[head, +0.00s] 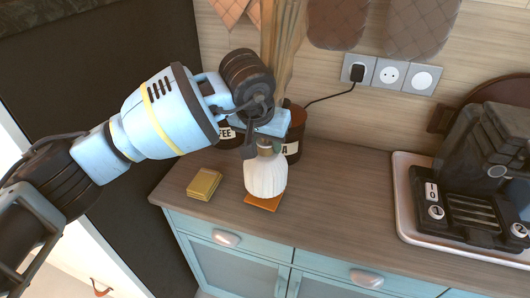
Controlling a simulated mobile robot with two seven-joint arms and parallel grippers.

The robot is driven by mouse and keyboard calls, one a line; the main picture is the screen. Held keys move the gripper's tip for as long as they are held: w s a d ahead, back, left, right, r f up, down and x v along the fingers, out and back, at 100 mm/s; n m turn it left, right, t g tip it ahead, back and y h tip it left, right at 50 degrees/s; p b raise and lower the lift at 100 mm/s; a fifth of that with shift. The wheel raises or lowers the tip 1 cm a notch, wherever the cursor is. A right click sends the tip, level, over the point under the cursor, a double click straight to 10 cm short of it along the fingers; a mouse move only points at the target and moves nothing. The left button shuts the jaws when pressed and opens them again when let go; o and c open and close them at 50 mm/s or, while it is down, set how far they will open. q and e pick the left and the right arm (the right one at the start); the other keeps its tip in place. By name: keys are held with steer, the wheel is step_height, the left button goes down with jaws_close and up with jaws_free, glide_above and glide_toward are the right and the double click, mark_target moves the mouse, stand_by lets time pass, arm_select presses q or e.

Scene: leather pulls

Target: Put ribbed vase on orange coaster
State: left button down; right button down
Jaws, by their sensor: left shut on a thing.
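The white ribbed vase (265,177) is upright over the orange coaster (264,203) near the counter's front edge. The coaster's front part shows below the vase, and the rest is hidden. I cannot tell whether the vase's base touches it. My left gripper (264,147) comes from above and is shut on the vase at its neck. Its fingers are partly hidden by my own arm. My right gripper is not in view.
A yellow sponge-like stack (204,184) lies left of the coaster. Dark labelled jars (296,130) stand close behind the vase. The counter between vase and tray is clear.

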mark_target(265, 154)
arm_select(q)
steer(key=shift+f, duration=1.6)
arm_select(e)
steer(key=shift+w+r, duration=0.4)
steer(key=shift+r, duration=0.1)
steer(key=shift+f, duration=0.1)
arm_select(q)
steer(key=shift+f, duration=0.2)
steer(key=c, duration=0.9)
jaws_free()
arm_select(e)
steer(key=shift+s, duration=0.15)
arm_select(q)
steer(key=shift+s+r, duration=0.1)
steer(key=shift+r, duration=0.25)
steer(key=v, duration=1.1)
steer(key=shift+r, duration=0.25)
